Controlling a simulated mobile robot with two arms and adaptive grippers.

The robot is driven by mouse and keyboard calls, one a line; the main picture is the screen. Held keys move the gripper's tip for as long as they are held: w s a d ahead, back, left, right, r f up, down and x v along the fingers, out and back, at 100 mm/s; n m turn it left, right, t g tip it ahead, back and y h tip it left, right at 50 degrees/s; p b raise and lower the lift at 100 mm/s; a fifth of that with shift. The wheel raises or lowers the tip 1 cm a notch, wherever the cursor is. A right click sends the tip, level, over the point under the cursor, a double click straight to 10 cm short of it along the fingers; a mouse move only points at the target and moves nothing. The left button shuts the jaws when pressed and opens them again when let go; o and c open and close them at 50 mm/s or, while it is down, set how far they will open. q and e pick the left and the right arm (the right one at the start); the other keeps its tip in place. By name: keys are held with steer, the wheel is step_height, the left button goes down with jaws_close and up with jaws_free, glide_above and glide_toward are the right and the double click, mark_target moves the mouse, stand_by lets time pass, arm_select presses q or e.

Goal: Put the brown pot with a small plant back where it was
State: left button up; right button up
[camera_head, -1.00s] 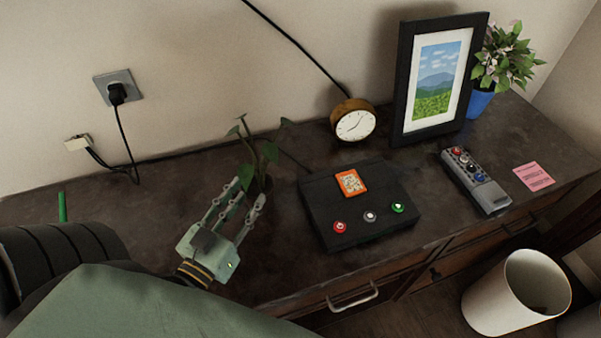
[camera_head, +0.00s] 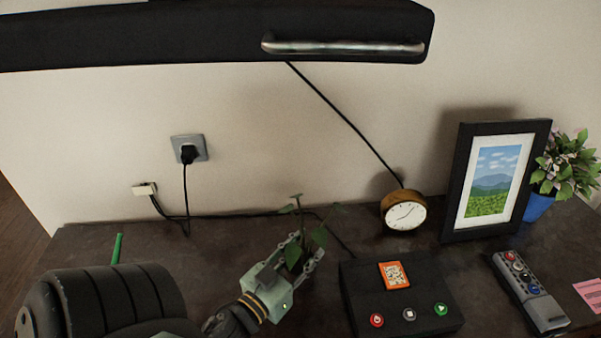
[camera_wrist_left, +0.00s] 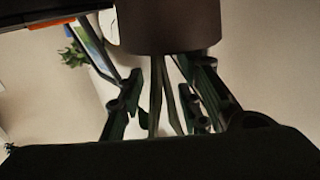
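The small plant (camera_head: 313,237) shows green leaves at the middle of the dark counter in the head view. Its pot is hidden there behind my left gripper (camera_head: 305,255). In the left wrist view the brown pot (camera_wrist_left: 168,27) is at the top, with thin stems below it, so it appears upside down. The fingers of my left gripper (camera_wrist_left: 165,95) are apart, one on each side of the stems. Whether they touch the pot or stems cannot be told. My right gripper is not in view.
A black box with buttons (camera_head: 350,290) is just right of the plant. A round clock (camera_head: 404,213), picture frame (camera_head: 455,215), blue-potted plant (camera_head: 538,207) and remote (camera_head: 530,290) stand farther right. A wall socket (camera_head: 190,148) and cables are behind. A green stick (camera_head: 117,248) is at left.

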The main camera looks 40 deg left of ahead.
arm_select(q)
steer(key=shift+c, duration=0.4)
jaws_close()
steer(key=shift+r, duration=0.1)
